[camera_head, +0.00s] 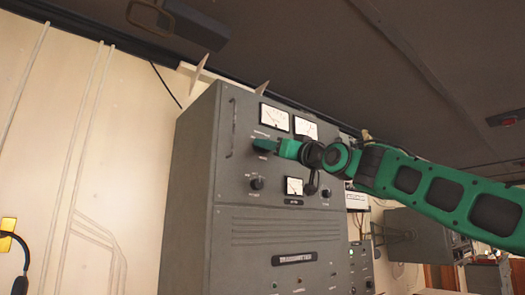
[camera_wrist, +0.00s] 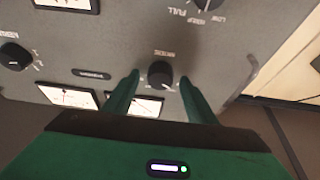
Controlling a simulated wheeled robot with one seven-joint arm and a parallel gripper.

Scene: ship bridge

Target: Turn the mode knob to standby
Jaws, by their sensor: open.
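The mode knob (camera_wrist: 160,73) is a round black knob on the grey transmitter panel, with its label beside it too small to read surely. In the wrist view, the panel appears upside down. My gripper (camera_wrist: 159,78) is open, with one green finger on each side of this knob. I cannot tell whether the fingers touch it. A pale mark shows at the knob's lower right; the position names are not readable.
The tall grey transmitter cabinet (camera_head: 262,230) carries other knobs close by, including one marked full and low (camera_wrist: 212,8) and another (camera_wrist: 15,56). Meters (camera_head: 274,117) sit just above my gripper. A handle (camera_head: 230,128) runs along the panel's left edge.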

